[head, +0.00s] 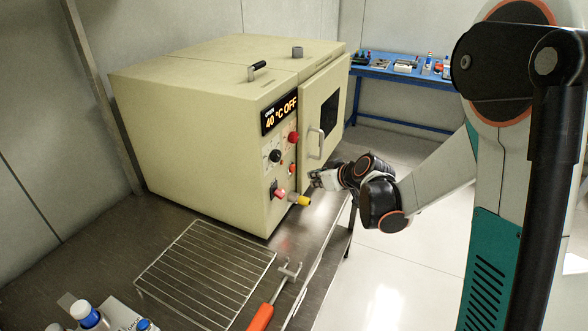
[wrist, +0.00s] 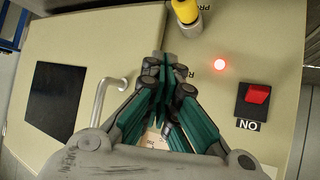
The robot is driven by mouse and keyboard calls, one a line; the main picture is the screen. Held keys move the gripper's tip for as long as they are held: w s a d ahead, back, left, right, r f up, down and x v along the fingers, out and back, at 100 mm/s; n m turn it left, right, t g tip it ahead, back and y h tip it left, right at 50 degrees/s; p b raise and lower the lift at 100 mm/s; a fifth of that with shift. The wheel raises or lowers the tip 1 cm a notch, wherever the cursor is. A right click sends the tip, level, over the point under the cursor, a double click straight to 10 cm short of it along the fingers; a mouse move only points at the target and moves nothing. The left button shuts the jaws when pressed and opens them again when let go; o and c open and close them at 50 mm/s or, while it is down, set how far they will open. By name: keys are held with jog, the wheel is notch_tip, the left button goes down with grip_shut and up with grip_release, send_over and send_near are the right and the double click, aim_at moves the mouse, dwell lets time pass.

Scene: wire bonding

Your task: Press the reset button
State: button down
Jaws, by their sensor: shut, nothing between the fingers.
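The cream oven (head: 200,110) stands on a metal bench, its control panel facing my arm. My gripper (head: 314,180) is in front of the panel's lower door side, its fingers together and empty. In the wrist view the closed fingertips (wrist: 164,68) point at the panel between the door handle and a lit red lamp (wrist: 219,65). A partly covered label starting with "R" shows beside the fingertips. I cannot make out the reset button itself; the fingers may hide it. Whether the tips touch the panel is unclear.
A red rocker switch (wrist: 256,95) and a yellow-capped fitting (wrist: 186,12) are close by. The door handle (head: 315,143) sticks out. A wire rack (head: 205,268) and an orange-handled tool (head: 261,317) lie on the bench. A blue table (head: 400,76) stands behind.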

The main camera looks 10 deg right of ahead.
jog(key=shift+w+a, duration=0.95)
jog(key=shift+a, duration=0.3)
jog(key=shift+a, duration=0.15)
dwell(0.5)
jog(key=shift+w+a, duration=0.2)
jog(key=shift+w+a+b, duration=0.3)
jog(key=shift+a, duration=0.05)
dwell(0.9)
dwell(0.3)
jog(key=shift+s+d, duration=0.55)
jog(key=shift+d, duration=0.15)
jog(key=shift+d, duration=0.1)
jog(key=s+d, duration=0.1)
jog(key=d, duration=0.1)
jog(key=s+d, duration=0.2)
dwell(0.3)
